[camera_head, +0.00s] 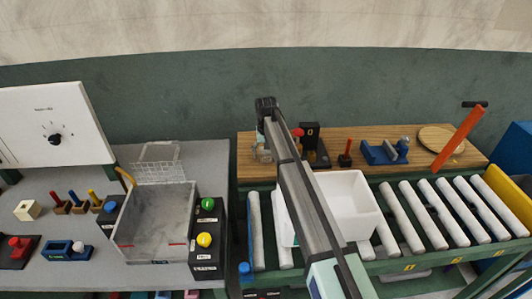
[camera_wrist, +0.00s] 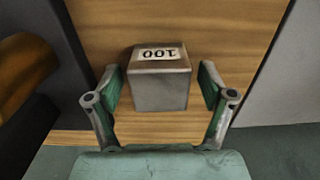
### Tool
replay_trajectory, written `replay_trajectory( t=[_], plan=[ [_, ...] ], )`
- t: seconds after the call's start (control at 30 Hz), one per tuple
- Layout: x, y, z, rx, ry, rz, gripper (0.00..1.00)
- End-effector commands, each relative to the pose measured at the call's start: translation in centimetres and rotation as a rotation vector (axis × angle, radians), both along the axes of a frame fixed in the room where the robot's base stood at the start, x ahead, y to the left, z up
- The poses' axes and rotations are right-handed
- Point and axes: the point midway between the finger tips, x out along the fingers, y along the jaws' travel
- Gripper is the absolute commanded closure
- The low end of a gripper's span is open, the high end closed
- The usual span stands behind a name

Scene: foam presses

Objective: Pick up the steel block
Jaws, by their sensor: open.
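The steel block (camera_wrist: 159,90) is a grey cube with a white label on top that reads 100 upside down in the wrist view. It rests on a wooden surface (camera_wrist: 225,40). My gripper (camera_wrist: 161,84) is open, with one finger at each side of the block and a visible gap on both sides. In the head view my gripper (camera_head: 262,152) is over the left end of the wooden shelf (camera_head: 360,134), partly hidden by my arm. I cannot make out the block clearly there.
A black device (camera_head: 310,140) and a blue fixture (camera_head: 384,152) stand to the right on the shelf. A white bin (camera_head: 349,205) sits on the roller conveyor (camera_head: 424,215) in front.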

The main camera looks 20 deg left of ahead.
Motion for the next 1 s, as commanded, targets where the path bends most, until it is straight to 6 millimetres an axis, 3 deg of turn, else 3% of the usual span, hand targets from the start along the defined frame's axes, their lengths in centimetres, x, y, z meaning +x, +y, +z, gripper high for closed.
replay_trajectory(
  t=[0.27,0.4,0.5,1.0],
  plan=[
    [0.0,0.0,-0.5,0.000,-0.001,0.000,0.19],
    [0.0,0.0,-0.5,0.000,-0.001,0.000,0.68],
    [0.0,0.0,-0.5,0.000,-0.001,0.000,1.00],
    [0.1,0.1,0.7,0.001,-0.003,0.000,1.00]
  ],
)
